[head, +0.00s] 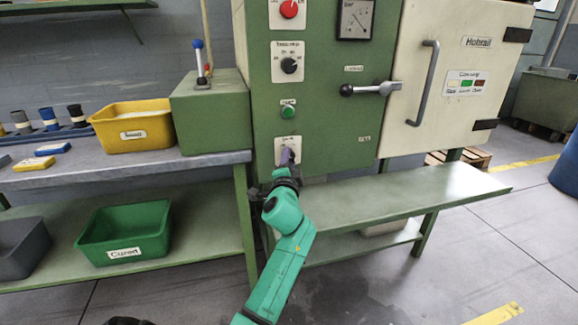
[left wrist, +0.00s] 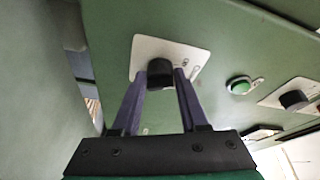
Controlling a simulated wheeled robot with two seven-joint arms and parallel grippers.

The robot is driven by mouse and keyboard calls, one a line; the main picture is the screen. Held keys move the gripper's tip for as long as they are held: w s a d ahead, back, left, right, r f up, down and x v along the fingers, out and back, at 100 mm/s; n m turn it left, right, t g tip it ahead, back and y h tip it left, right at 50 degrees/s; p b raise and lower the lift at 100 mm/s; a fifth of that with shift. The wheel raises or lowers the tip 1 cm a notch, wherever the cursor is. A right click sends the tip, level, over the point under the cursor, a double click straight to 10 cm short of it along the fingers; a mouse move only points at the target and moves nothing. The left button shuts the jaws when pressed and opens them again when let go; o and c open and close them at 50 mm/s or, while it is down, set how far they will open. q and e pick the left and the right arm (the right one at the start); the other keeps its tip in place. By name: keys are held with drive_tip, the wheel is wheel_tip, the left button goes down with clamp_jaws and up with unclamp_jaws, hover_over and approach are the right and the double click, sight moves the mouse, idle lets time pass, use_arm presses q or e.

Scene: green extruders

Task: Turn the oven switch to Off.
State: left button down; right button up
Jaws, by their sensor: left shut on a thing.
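The oven switch is a black knob (left wrist: 160,77) on a white plate, low on the green oven front. In the head view its white plate (head: 281,146) shows, with the knob mostly hidden behind my gripper. My left gripper (head: 287,158) is at this plate, with the green arm coming up from below. In the left wrist view the two purple-grey fingers of my left gripper (left wrist: 163,76) are on either side of the knob, shut on it. I cannot read the plate's labels or the knob's setting. My right gripper is not in view.
Above the switch are a green button (head: 288,111), another black knob (head: 289,65) and a red knob (head: 289,9). The oven door (head: 455,75) with its handle is at the right. A green bench (head: 400,205) stands below it. Yellow (head: 133,126) and green (head: 124,234) bins are at the left.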

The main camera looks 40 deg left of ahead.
use_arm(q)
drive_tip(key=shift+r, duration=0.1)
drive_tip(key=shift+c, duration=2.3)
unclamp_jaws()
drive_tip(key=shift+s, duration=0.1)
drive_tip(key=v, duration=1.4)
drive_tip(key=shift+d, duration=0.15)
drive_tip(key=shift+s, duration=0.15)
